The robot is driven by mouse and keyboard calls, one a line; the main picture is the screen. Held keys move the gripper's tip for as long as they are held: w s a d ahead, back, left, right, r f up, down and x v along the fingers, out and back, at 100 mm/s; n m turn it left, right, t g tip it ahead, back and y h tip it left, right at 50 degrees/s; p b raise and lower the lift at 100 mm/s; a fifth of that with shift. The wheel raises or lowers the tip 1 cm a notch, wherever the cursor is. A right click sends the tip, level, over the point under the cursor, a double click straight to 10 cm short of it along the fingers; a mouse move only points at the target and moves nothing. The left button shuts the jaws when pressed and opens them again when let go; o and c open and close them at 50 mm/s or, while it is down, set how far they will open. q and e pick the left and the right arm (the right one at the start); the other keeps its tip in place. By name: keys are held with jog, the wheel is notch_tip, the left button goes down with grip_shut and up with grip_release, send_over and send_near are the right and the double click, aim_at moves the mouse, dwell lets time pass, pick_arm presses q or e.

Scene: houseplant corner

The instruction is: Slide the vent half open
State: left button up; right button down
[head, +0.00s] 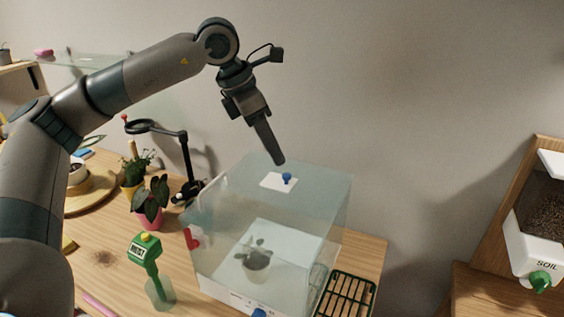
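The vent is a small white plate (272,182) with a blue knob (287,178), on top of a clear terrarium box (325,210). It lies flat on the lid; whether an opening shows under it is too small to tell. My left gripper (279,160) points down from above, its fingertips just above and behind the knob in the picture, seemingly apart from it. The fingers overlap as one dark bar, so I cannot tell if they are open or shut. Nothing shows held in them. My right gripper is not in view.
Inside the box stands a small potted plant (257,265). A green moisture meter (148,262), a pink pot (150,215) and a black magnifier stand (188,165) are left of it. A slatted green-rimmed tray (346,296) is at right, with a soil dispenser (540,235) farther right.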

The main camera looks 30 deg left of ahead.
aim_at(286, 175)
pick_arm(q)
jog(key=p+x, duration=0.1)
jog(key=x, duration=0.4)
jog(key=shift+w+d+f+p, duration=0.1)
jog(key=shift+f+p, duration=0.05)
jog(key=shift+f, duration=0.2)
jog(key=shift+w+d+f+p, duration=0.1)
jog(key=shift+f+p, duration=0.05)
jog(key=shift+f, duration=0.2)
grip_shut()
